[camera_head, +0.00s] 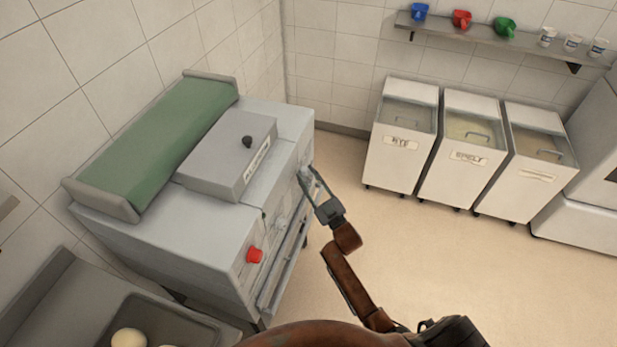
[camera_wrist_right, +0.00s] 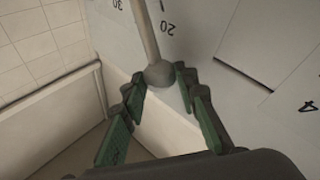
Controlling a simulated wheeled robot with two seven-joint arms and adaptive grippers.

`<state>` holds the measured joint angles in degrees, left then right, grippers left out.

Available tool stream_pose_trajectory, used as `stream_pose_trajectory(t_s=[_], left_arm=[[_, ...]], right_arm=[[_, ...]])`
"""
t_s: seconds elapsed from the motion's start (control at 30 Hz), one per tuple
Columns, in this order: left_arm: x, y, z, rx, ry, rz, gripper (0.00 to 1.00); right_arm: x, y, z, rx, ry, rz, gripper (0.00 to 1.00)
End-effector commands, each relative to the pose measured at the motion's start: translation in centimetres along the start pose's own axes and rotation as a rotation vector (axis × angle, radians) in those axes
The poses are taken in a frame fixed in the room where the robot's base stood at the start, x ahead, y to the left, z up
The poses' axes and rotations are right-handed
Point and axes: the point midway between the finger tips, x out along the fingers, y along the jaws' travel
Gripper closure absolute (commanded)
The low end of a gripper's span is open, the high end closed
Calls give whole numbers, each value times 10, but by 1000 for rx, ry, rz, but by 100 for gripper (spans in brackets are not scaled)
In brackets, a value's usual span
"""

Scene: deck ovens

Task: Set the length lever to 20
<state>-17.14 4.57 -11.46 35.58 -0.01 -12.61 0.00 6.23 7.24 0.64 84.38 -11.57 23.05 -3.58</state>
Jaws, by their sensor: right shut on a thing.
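The length lever (camera_wrist_right: 148,35) is a pale rod ending in a grey ball knob (camera_wrist_right: 160,74), in the right wrist view. My right gripper (camera_wrist_right: 160,95) is shut on the knob, with green-padded fingers on both sides of it. The marks 30 (camera_wrist_right: 118,4) and 20 (camera_wrist_right: 167,28) show upside down; the rod passes between them. The rod's pivot end is out of frame. In the head view my right gripper (camera_head: 309,180) is at the far front corner of the grey machine (camera_head: 270,122), where the lever is too small to make out. My left gripper is not in view.
A red button (camera_head: 254,255) and a long bar (camera_head: 285,265) are on the machine's front. A green belt (camera_head: 160,140) lies on top. White bins (camera_head: 400,150) stand at the back right. Dough balls (camera_head: 128,338) lie in a tray at lower left. The floor (camera_head: 420,260) is clear.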

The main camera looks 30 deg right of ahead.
Motion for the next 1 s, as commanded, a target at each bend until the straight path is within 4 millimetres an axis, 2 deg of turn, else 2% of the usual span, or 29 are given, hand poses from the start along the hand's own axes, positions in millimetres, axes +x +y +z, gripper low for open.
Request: stream_pose_trajectory(t_s=[0.27,0.63,0.77,1.0], left_arm=[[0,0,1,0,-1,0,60],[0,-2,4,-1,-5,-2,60],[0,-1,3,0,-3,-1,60],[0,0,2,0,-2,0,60]], right_arm=[[-2,-2,2,-1,-3,-3,55],[-7,-1,2,0,-4,-2,55],[-26,-1,2,0,-5,-1,55],[-77,-1,2,-1,-7,-2,55]])
